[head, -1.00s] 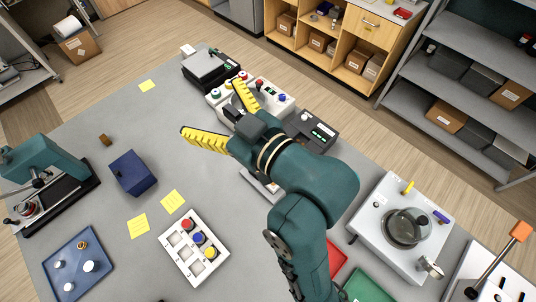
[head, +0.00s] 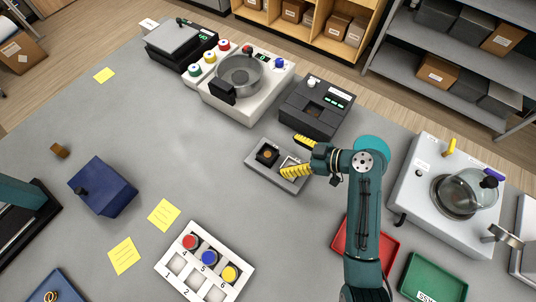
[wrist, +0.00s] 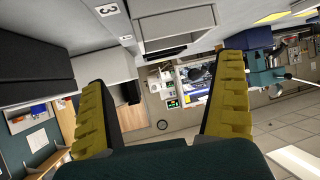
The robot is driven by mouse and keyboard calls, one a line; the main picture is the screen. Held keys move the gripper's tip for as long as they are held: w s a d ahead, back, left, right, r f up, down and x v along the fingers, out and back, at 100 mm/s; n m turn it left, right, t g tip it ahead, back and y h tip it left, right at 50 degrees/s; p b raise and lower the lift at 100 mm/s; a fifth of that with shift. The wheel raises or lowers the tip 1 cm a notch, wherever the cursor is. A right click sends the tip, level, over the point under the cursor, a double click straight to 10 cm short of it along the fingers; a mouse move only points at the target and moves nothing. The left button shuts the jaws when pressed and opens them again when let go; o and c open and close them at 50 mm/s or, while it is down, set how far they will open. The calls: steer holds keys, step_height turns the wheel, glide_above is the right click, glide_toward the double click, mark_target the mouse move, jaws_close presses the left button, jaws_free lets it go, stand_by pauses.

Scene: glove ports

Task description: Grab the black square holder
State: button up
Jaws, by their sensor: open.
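A small black square holder (head: 262,149) with a round brown centre sits in the left part of a grey two-place tray (head: 257,168) in the middle of the table. My gripper (head: 289,155) is just to its right in the head view, above or beside the tray's right part. Its two yellow ridged fingers are spread apart with nothing between them. In the wrist view the open fingers (wrist: 160,105) frame the room beyond, and I cannot make out the holder there. The gripper's height above the tray is hard to tell.
A dark grey device (head: 318,108) stands behind the gripper. A red tray (head: 378,245) lies to the right front, and a numbered button panel (head: 205,262) in front.

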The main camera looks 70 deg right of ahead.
mark_target(263, 152)
steer(key=x, duration=0.8)
steer(key=shift+w+a+r, duration=0.1)
steer(key=shift+w+r, duration=0.05)
steer(key=shift+r, duration=0.05)
steer(key=c, duration=1.5)
steer(key=shift+o, duration=0.2)
